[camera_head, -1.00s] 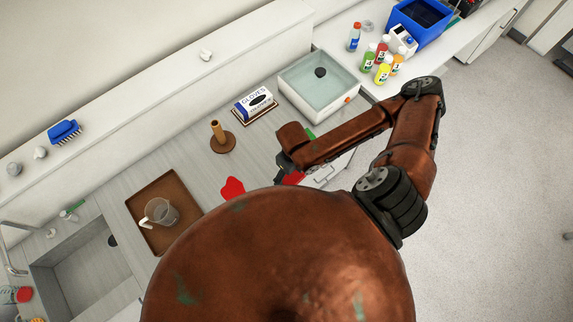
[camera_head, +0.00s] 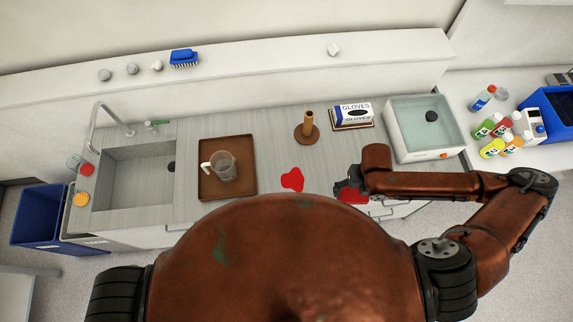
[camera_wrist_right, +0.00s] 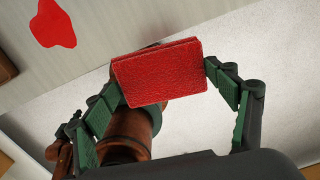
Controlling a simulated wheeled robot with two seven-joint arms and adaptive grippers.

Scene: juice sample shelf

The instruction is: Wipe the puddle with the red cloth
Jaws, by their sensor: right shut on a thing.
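The puddle (camera_head: 292,179) is a flat red patch on the grey counter, right of the brown tray in the head view. It also shows at the upper left of the right wrist view (camera_wrist_right: 53,24). My right gripper (camera_head: 350,186) is shut on the red cloth (camera_wrist_right: 160,74), a folded red block held between its green-padded fingers. In the head view the cloth (camera_head: 353,197) shows partly below the gripper, near the counter's front edge and to the right of the puddle, apart from it. My left gripper is not in view.
A brown tray (camera_head: 208,190) with a clear jug (camera_head: 223,167) lies left of the puddle. A brown holder (camera_head: 307,128), a glove box (camera_head: 353,112) and a water-filled basin (camera_head: 398,139) stand behind. A sink (camera_head: 130,185) is at left. The counter around the puddle is clear.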

